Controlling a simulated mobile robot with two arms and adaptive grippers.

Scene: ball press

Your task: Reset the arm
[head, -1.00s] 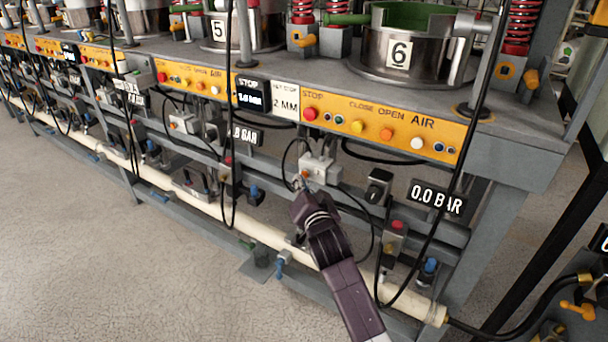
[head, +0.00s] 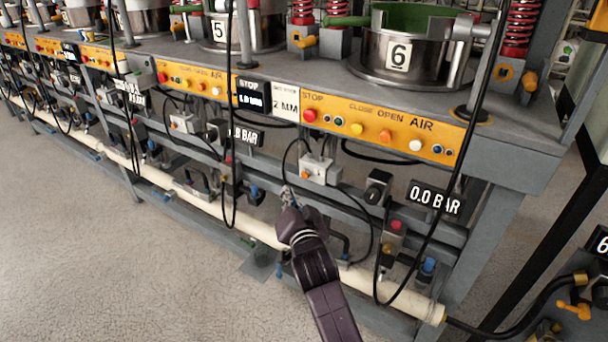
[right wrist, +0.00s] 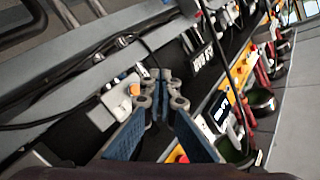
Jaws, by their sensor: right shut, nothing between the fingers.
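My right arm reaches up from the bottom of the head view, and its gripper (head: 287,194) is shut and empty in front of the press frame. It is just below and left of a small light-grey box with an orange button (head: 318,170), with a small gap visible in the picture. In the right wrist view, the closed fingers (right wrist: 162,76) point away from the camera, and the box with the orange button (right wrist: 122,104) lies left of them. My left gripper is not in view.
A yellow control panel (head: 376,132) with coloured buttons runs above. Steel press 6 (head: 415,62) stands on the bench. A black hanging cable (head: 456,190), a 0.0 BAR display (head: 435,197) and a cream pipe (head: 390,291) are near my arm. The floor (head: 110,265) at left is open.

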